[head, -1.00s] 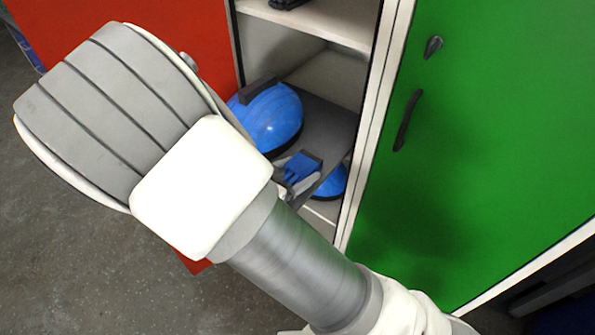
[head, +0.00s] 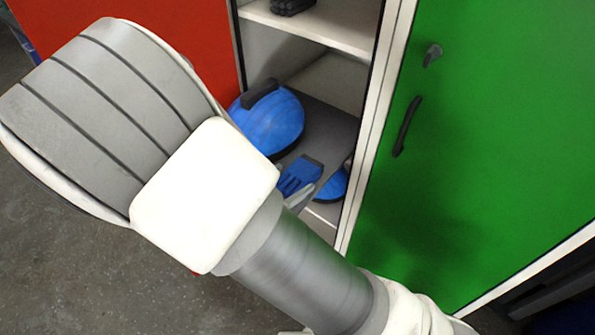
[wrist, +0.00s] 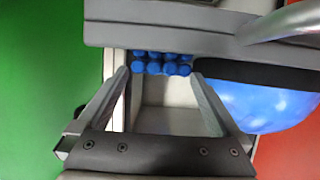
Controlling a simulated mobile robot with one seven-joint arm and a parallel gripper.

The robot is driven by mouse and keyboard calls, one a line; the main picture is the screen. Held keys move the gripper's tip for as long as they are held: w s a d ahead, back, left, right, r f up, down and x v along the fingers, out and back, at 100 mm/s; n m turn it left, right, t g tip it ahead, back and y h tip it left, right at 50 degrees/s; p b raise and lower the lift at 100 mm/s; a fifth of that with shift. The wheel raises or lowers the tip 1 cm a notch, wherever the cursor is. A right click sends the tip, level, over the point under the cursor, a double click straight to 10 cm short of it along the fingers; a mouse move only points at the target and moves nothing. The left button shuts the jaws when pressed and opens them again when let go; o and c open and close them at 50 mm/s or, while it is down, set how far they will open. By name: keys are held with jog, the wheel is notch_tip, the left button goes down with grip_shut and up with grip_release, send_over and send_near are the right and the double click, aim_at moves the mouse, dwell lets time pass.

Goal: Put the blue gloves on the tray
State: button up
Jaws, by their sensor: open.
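The blue gloves (head: 300,175) lie on the lower grey shelf of the open cabinet, at its front edge beside a blue helmet. In the wrist view their blue fingertips (wrist: 162,62) show between and just beyond my gripper's fingertips. My gripper (wrist: 160,75) is open, with one finger on each side of the gloves' end and clear space between. In the head view my arm hides most of my gripper. I cannot make out a tray in either view.
A large blue helmet (head: 270,120) sits left of the gloves and shows close to my right finger in the wrist view (wrist: 265,105). A second blue item (head: 333,186) is at the right. A green door (head: 480,130) and upper shelf (head: 330,22) bound the opening.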

jog(key=p+v, duration=0.2)
jog(key=v, duration=0.6)
jog(key=w+y, duration=0.1)
jog(key=w+a+r+y, duration=0.1)
jog(key=w, duration=0.1)
jog(key=w+a+r+y, duration=0.1)
jog(key=shift+w+y, duration=0.3)
jog(key=shift+w, duration=0.1)
jog(key=w+d+r+n+g+y, duration=0.1)
jog(key=w+r+n+y, duration=0.1)
jog(key=r+y, duration=0.45)
jog(key=w+r+n+y, duration=0.2)
jog(key=r+y, duration=0.1)
jog(key=r, duration=0.6)
jog(key=s+d+r+n+g+h, duration=0.2)
jog(key=s+d+n+g+h, duration=0.1)
jog(key=s+d, duration=1.4)
jog(key=d+g+h, duration=0.1)
jog(key=d, duration=0.3)
jog(key=shift+s+d+r+n+h, duration=0.2)
jog(key=shift+s+r+n+h, duration=0.05)
jog(key=shift+r+n+h, duration=0.1)
